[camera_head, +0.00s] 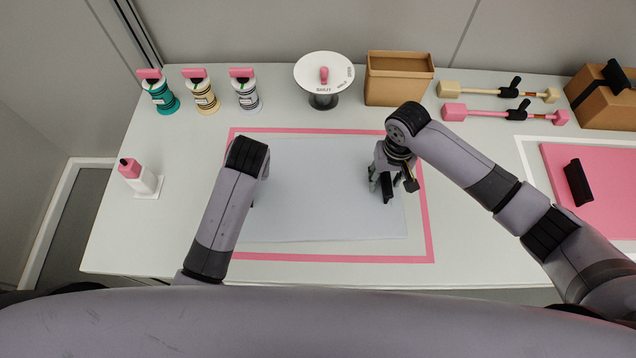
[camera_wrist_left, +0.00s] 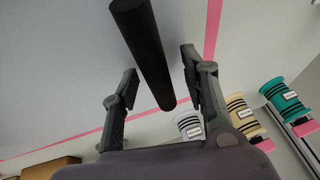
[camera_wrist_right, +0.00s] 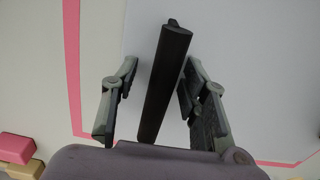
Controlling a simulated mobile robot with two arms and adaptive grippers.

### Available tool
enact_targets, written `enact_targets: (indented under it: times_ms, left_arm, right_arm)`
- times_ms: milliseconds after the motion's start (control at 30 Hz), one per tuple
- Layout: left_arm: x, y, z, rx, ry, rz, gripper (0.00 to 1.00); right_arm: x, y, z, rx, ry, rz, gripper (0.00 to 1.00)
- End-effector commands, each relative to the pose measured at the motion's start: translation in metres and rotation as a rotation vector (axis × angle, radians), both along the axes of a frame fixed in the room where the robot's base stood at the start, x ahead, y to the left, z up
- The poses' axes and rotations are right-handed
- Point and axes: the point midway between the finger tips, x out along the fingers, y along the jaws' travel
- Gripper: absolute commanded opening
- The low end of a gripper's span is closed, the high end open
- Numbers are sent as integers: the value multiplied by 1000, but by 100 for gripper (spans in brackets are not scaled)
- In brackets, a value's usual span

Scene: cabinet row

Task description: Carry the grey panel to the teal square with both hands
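The grey panel (camera_head: 310,190) lies flat on the white table inside a pink taped outline. A dark bar handle stands on each side of it. My left gripper (camera_wrist_left: 158,62) is open, with its fingers on either side of one black handle (camera_wrist_left: 145,50) and gaps showing. In the head view my left forearm hides that gripper and handle. My right gripper (camera_head: 384,188) is open over the panel's right side. In the right wrist view the other handle (camera_wrist_right: 165,80) lies between its fingers, nearer the right one. No teal square shows in any view.
Several bottles and spools (camera_head: 205,92), a white round stand (camera_head: 322,75) and a cardboard box (camera_head: 398,78) line the back. A pink panel (camera_head: 600,190) with a black handle lies at right. A small bottle (camera_head: 138,176) stands at left.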

Motion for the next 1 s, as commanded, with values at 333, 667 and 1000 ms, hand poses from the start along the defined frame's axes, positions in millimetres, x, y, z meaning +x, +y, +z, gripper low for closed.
enact_targets:
  times_ms: [333,667,1000]
  left_arm:
    - [0,0,0,0,0,-1,18]
    - [0,0,0,0,1,-1,0]
    - [0,0,0,0,1,-1,0]
  right_arm:
    - [0,0,0,0,0,0,18]
    - [0,0,0,0,0,0,0]
    - [0,0,0,0,0,0,0]
